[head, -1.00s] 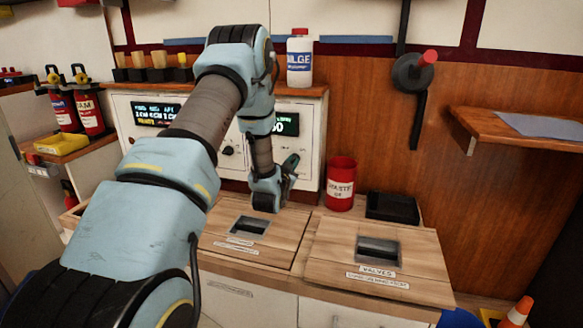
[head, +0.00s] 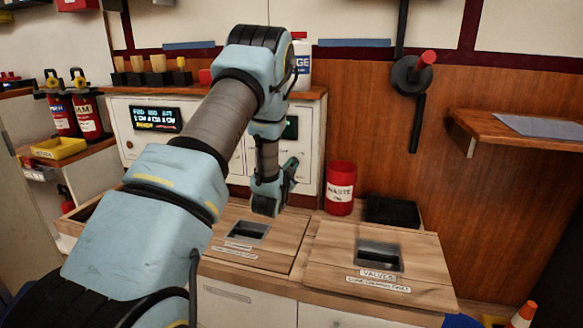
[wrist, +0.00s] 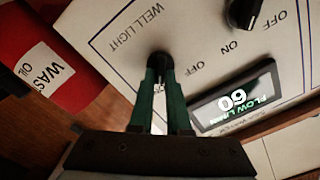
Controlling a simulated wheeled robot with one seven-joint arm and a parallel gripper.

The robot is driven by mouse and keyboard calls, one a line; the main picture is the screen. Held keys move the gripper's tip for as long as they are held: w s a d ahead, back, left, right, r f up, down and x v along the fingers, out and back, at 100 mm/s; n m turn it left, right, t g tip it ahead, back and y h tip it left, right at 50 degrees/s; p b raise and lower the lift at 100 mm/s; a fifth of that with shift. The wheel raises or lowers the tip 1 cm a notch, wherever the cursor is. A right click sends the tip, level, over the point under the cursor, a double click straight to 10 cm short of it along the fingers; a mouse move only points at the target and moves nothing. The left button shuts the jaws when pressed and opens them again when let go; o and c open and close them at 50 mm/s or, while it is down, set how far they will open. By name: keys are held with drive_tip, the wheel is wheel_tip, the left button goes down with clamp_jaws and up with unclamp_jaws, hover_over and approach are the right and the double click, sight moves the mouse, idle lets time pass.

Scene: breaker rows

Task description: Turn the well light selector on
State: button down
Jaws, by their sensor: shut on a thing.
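In the wrist view the white panel (wrist: 115,50) carries the WELL LIGHT label (wrist: 135,28), which reads upside down. My gripper (wrist: 161,66) is shut on the dark well light selector (wrist: 159,56) below that label. The fingers cover most of the knob, so its angle is hard to tell. An OFF label (wrist: 195,68) lies just right of the fingers. In the head view my gripper (head: 288,173) is at the right part of the panel (head: 308,160), and the selector is hidden there.
A second dark selector (wrist: 243,12) and a lit display (wrist: 235,100) are on the same panel. A red waste oil bin (head: 340,190) stands close to the right of my gripper. Wooden lids (head: 375,262) with recessed handles lie below. A black tray (head: 392,210) sits farther right.

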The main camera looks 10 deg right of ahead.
drive_tip(key=c, duration=0.9)
unclamp_jaws()
drive_tip(key=v, duration=1)
drive_tip(key=shift+s+a, duration=0.15)
drive_tip(key=shift+s, duration=0.25)
